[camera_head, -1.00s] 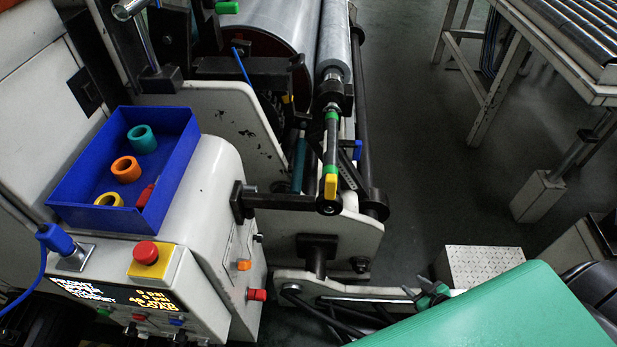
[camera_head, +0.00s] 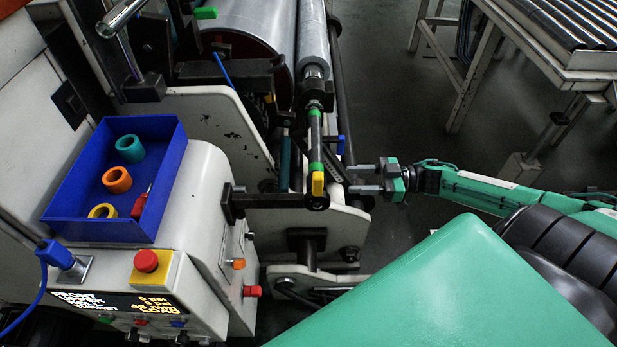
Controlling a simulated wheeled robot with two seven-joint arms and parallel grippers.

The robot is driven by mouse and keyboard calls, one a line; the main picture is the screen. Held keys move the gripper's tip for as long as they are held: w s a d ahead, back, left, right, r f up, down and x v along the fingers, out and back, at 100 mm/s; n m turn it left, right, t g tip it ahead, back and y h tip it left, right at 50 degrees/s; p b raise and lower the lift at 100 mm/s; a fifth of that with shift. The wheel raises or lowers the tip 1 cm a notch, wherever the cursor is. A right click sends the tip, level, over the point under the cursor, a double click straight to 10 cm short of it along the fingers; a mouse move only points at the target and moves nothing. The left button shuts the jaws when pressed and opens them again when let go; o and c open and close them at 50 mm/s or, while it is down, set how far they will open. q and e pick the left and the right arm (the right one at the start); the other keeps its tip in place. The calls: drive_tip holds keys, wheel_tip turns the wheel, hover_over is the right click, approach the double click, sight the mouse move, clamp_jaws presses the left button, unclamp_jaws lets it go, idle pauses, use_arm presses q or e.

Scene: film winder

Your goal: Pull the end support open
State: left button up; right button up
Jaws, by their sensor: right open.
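The end support (camera_head: 268,201) is a black horizontal arm on the winder's near side, ending in a round black joint. A yellow handle (camera_head: 318,184) stands at that joint, at the near end of the dark shaft (camera_head: 315,135) with green bands. The support lies across the shaft end. My right gripper (camera_head: 352,179) comes in from the right, with its two fingers apart and pointing left toward the yellow handle. It is empty, and a small gap appears between its fingertips and the handle. My left gripper is out of view.
A blue bin (camera_head: 100,222) with colored rings stands on the white machine housing at left, above a control panel with a red button (camera_head: 146,261). A film roll (camera_head: 312,40) lies behind the shaft. A roller conveyor (camera_head: 560,65) stands at upper right. Grey floor (camera_head: 400,110) is clear between.

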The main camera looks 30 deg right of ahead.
sight(315, 179)
drive_tip(key=p+x, duration=0.3)
drive_tip(key=x, duration=0.8)
drive_tip(key=shift+w+d+r, duration=0.1)
drive_tip(key=shift+r, duration=0.05)
drive_tip(key=shift+w+a, duration=0.3)
drive_tip(key=shift+a, duration=0.25)
clamp_jaws()
